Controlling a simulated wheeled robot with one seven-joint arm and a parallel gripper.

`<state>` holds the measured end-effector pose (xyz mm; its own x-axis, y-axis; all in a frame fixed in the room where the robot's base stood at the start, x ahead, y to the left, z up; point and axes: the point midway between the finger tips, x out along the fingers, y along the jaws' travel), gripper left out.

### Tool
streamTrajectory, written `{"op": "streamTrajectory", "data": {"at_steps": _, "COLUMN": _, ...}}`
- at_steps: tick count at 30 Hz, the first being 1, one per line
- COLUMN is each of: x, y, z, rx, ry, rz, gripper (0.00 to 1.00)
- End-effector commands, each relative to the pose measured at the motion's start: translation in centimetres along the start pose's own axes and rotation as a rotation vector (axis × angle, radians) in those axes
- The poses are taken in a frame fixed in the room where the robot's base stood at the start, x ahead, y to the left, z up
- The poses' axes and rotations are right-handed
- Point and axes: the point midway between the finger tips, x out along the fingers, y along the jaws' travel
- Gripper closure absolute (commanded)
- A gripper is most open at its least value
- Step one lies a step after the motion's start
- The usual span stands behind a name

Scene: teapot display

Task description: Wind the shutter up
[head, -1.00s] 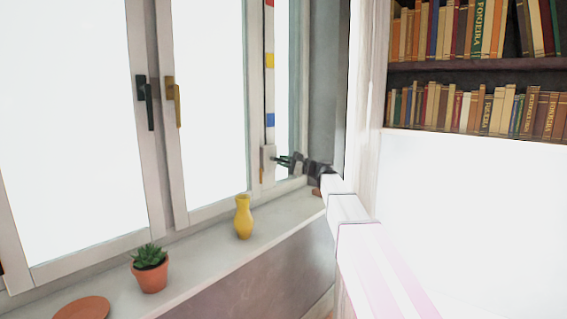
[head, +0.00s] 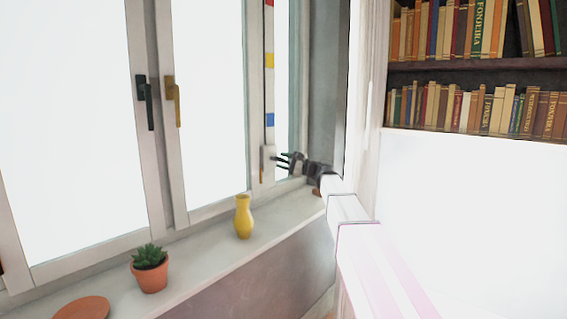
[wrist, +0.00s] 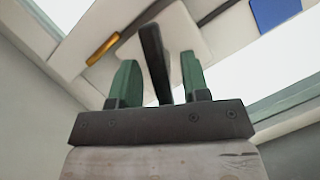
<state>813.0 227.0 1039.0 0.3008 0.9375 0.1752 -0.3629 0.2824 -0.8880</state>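A white winder box (head: 267,158) sits low on the window frame at the right, under a strip with coloured squares. In the wrist view its white plate (wrist: 187,38) lies ahead of my gripper (wrist: 160,64). A black handle (wrist: 152,48) sticks out from the plate toward me, between my two green fingers. A gap shows on each side of it, so the fingers are open and not closed on it. In the head view my gripper (head: 281,162) is at the box, fingers pointing left. The shutter itself cannot be made out.
A yellow vase (head: 243,217), a potted succulent (head: 150,275) and a terracotta saucer (head: 82,309) stand on the sill (head: 197,258). An orange handle (wrist: 103,48) is left of the black one. A bookshelf (head: 470,65) is at the right.

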Motion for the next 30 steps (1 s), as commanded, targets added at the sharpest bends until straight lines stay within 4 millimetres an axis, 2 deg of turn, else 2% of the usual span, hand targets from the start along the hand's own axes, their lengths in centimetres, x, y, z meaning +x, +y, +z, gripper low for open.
{"op": "streamTrajectory", "data": {"at_steps": 5, "x": 0.2, "y": -0.9, "z": 0.4, "rx": -0.001, "ry": -0.001, "rz": -0.001, "gripper": 0.57}}
{"op": "streamTrajectory", "data": {"at_steps": 9, "x": 0.6, "y": -2.8, "z": 1.3, "rx": -0.002, "ry": -0.001, "rz": -0.001, "gripper": 0.57}}
{"op": "streamTrajectory", "data": {"at_steps": 10, "x": 0.7, "y": -3.4, "z": 1.5, "rx": -0.002, "ry": -0.002, "rz": -0.003, "gripper": 0.54}}
{"op": "streamTrajectory", "data": {"at_steps": 11, "x": 0.8, "y": -3.9, "z": 1.8, "rx": -0.001, "ry": -0.002, "rz": -0.004, "gripper": 0.45}}
{"op": "streamTrajectory", "data": {"at_steps": 12, "x": 1.1, "y": -3.9, "z": 2.9, "rx": -0.001, "ry": -0.004, "rz": -0.005, "gripper": 0.31}}
{"op": "streamTrajectory", "data": {"at_steps": 13, "x": 1.4, "y": -3.8, "z": 3.6, "rx": -0.001, "ry": -0.004, "rz": -0.006, "gripper": 0.29}}
{"op": "streamTrajectory", "data": {"at_steps": 14, "x": 1.7, "y": -3.9, "z": 4.1, "rx": -0.001, "ry": -0.004, "rz": -0.006, "gripper": 0.34}}
{"op": "streamTrajectory", "data": {"at_steps": 15, "x": 2.1, "y": -3.9, "z": 4.9, "rx": -0.001, "ry": -0.005, "rz": -0.006, "gripper": 0.54}}
{"op": "streamTrajectory", "data": {"at_steps": 16, "x": 2.5, "y": -3.9, "z": 5.5, "rx": 0.000, "ry": -0.005, "rz": -0.005, "gripper": 0.57}}
{"op": "streamTrajectory", "data": {"at_steps": 24, "x": 5.0, "y": -4.2, "z": 10.3, "rx": -0.001, "ry": -0.002, "rz": -0.002, "gripper": 0.57}}
{"op": "streamTrajectory", "data": {"at_steps": 30, "x": 6.3, "y": -4.3, "z": 12.8, "rx": 0.000, "ry": -0.001, "rz": -0.001, "gripper": 0.57}}
